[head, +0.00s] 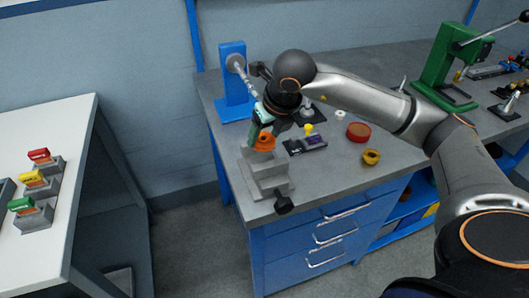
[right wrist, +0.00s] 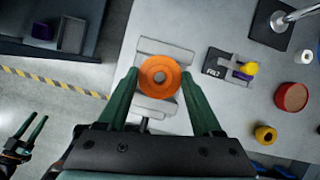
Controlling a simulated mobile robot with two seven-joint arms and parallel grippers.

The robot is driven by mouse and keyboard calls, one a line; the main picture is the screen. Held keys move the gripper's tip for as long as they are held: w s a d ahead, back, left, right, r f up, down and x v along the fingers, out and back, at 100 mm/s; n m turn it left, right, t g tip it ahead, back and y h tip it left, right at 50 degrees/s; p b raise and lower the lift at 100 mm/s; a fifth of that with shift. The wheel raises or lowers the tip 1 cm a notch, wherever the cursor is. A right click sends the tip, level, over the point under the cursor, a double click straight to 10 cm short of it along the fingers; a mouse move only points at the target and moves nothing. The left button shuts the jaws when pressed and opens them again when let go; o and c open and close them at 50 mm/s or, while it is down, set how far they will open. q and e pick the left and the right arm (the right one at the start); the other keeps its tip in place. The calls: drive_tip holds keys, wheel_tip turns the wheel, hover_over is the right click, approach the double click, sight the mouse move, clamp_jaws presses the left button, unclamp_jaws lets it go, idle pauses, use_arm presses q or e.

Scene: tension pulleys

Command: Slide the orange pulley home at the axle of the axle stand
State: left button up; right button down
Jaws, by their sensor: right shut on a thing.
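My right gripper (head: 264,133) is shut on the orange pulley (head: 265,143), above a grey stepped block (head: 262,178) at the table's front left corner. In the right wrist view the orange pulley (right wrist: 149,72) sits between the two green fingers, its flat face and grey centre towards the camera. The pale block (right wrist: 165,48) lies behind it; whether they touch I cannot tell. A blue stand (head: 234,82) with a slanting silver rod (head: 246,80) is behind the gripper. My left gripper (right wrist: 33,128) shows at the lower left of the wrist view, fingers apart and empty.
A dark fixture with a yellow knob (head: 308,129), a red disc (head: 358,131), a yellow ring (head: 371,156) and a small white ring (head: 340,115) lie to the right. A green press (head: 445,60) stands farther right. A white table (head: 70,125) holds several coloured blocks.

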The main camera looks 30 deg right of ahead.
wheel_tip(320, 180, down, 5)
drive_tip(key=shift+s+f, duration=0.1)
drive_tip(key=shift+f, duration=0.25)
drive_tip(key=shift+c, duration=0.2)
unclamp_jaws()
drive_tip(key=b+v, duration=0.1)
drive_tip(key=v, duration=1.1)
drive_tip(key=shift+d+r, duration=0.2)
drive_tip(key=shift+r, duration=0.05)
